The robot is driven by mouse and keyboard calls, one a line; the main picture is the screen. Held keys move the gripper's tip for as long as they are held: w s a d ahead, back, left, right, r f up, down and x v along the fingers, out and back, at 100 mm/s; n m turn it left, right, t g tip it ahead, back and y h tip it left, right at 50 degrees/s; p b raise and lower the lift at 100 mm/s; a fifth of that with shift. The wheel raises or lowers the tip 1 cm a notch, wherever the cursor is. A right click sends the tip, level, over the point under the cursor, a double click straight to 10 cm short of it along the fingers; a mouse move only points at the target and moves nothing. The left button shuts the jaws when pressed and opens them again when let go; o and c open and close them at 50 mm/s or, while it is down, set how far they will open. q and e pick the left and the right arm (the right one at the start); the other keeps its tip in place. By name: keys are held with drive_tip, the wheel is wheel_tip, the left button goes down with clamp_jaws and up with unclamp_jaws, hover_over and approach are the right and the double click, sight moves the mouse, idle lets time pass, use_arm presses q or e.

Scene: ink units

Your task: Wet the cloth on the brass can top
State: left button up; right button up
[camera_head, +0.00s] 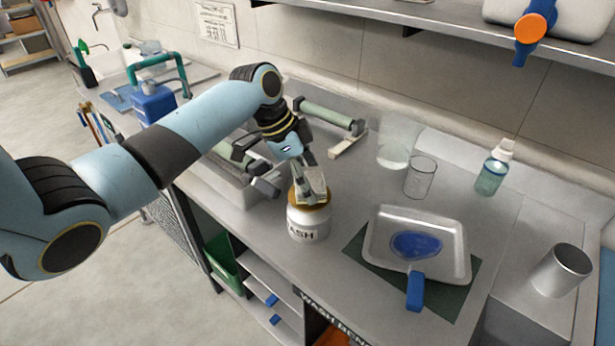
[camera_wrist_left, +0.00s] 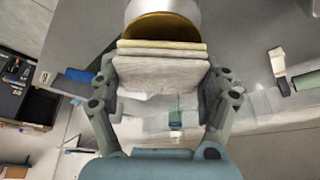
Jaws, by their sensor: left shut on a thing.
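The can (camera_head: 308,224) is pale with dark lettering and a brass top (camera_head: 321,204). It stands upright on the steel bench near its front edge. A folded, light grey cloth (camera_head: 313,181) is at the brass top and hides much of it. My left gripper (camera_head: 310,178) is shut on the cloth, above the can. In the left wrist view the cloth (camera_wrist_left: 160,75) sits between the two fingers of the left gripper (camera_wrist_left: 162,88), with a yellowish layer along its can side. The brass top (camera_wrist_left: 160,28) shows beyond it. I cannot tell whether cloth and brass touch. My right gripper is not in view.
A white tray (camera_head: 375,240) with a blue-ended tool (camera_head: 415,290) lies on a dark green mat (camera_head: 446,302) at right. Glass beakers (camera_head: 419,178), a spray bottle (camera_head: 491,172) and a metal cup (camera_head: 562,270) stand farther right. Green rollers (camera_head: 328,117) are behind my gripper.

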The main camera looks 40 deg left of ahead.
sight(317, 179)
use_arm(q)
wheel_tip(317, 179, up, 3)
drive_tip(key=shift+f+p, duration=0.15)
drive_tip(key=shift+p, duration=0.95)
drive_tip(key=shift+r+p, duration=0.65)
drive_tip(key=shift+r, duration=0.25)
